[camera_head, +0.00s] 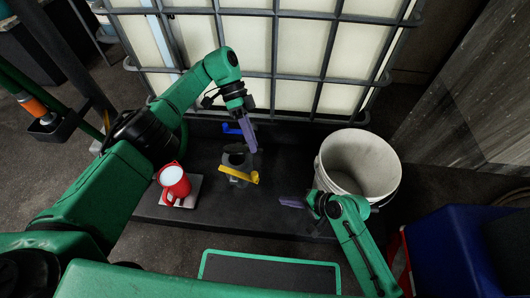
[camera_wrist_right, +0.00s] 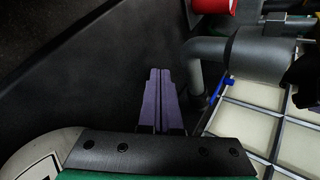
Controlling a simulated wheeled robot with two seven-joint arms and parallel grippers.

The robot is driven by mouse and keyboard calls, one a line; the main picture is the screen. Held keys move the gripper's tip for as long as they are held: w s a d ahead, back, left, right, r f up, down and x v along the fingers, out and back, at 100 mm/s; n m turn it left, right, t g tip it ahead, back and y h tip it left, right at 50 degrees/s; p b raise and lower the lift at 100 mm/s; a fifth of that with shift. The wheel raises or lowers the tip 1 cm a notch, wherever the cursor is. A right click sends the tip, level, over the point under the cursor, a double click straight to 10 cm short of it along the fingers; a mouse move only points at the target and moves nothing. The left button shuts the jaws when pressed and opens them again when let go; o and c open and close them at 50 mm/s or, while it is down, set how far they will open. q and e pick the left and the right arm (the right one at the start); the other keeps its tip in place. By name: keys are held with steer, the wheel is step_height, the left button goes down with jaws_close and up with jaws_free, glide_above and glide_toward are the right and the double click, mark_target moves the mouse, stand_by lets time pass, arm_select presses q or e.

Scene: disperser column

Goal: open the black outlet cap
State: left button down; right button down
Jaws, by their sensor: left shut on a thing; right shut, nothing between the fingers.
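The black outlet cap (camera_head: 237,150) is a dark round part at the top of the grey outlet fitting (camera_head: 236,163), in front of the white caged tank. My left gripper (camera_head: 252,149) reaches down from above with purple fingers, shut at the cap's right edge. The exact grip on the cap is too small to see. A yellow lever (camera_head: 239,175) crosses the fitting's front. My right gripper (camera_head: 292,202) is shut and empty, right of the fitting and apart from it. Its closed purple fingers (camera_wrist_right: 159,100) show in the right wrist view, beside a grey pipe (camera_wrist_right: 255,52).
A red jug (camera_head: 174,181) stands on a pale plate left of the fitting. A large white bucket (camera_head: 333,160) stands to the right. A blue handle (camera_head: 233,128) is behind the fitting, near the caged tank (camera_head: 300,48). A green-edged mat (camera_head: 270,268) lies in front.

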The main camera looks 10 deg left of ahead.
steer(key=w+d+r+m+g+y, duration=0.1)
steer(key=w+r+m+g+y, duration=0.2)
steer(key=r+m, duration=0.45)
steer(key=w+d+r+m+g+y, duration=0.1)
steer(key=w+r+m+g+y, duration=0.1)
steer(key=w+r+m+g, duration=0.5)
steer(key=s+a+m+t, duration=0.2)
steer(key=s+a+t, duration=0.1)
steer(key=a, duration=0.6)
steer(key=shift+a+f, duration=0.2)
steer(key=shift+f, duration=0.2)
steer(key=shift+w, duration=0.1)
